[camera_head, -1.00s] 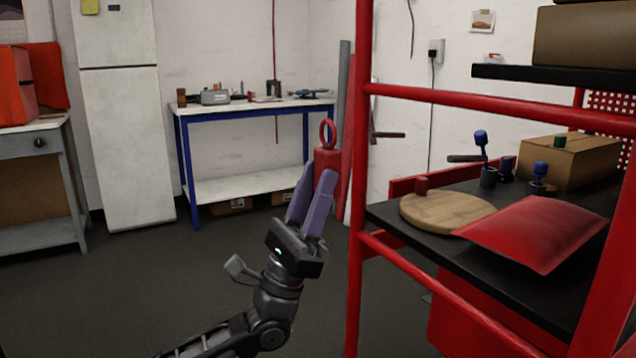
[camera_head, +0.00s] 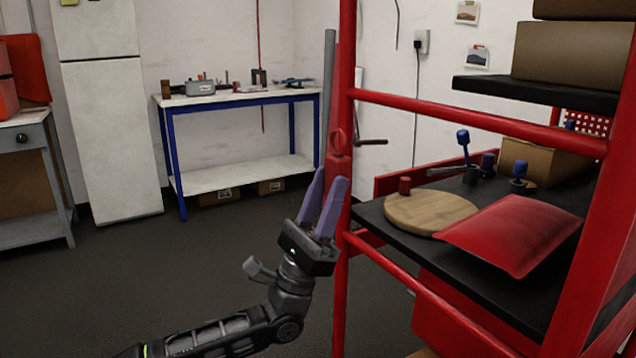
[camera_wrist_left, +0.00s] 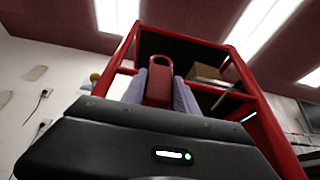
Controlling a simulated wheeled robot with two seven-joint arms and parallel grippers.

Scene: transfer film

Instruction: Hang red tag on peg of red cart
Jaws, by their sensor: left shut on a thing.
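My left gripper (camera_head: 325,194) is shut on the red tag (camera_head: 336,170), which stands upright between the purple fingers with its ring at the top. The tag overlaps the red front post of the red cart (camera_head: 349,92) in the head view, so the gap between them is hard to judge. A dark peg (camera_head: 371,142) sticks out to the right of that post, close to the ring's height. The ring is not on the peg. In the left wrist view the tag (camera_wrist_left: 159,84) sits between the fingers, with the cart (camera_wrist_left: 258,100) behind it. My right gripper is out of view.
The cart's black shelf holds a round wooden board (camera_head: 431,211), a red cushion (camera_head: 513,234), blue-topped items (camera_head: 464,143) and a cardboard box. A white-topped blue table (camera_head: 240,98) stands behind. The floor on the left is clear.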

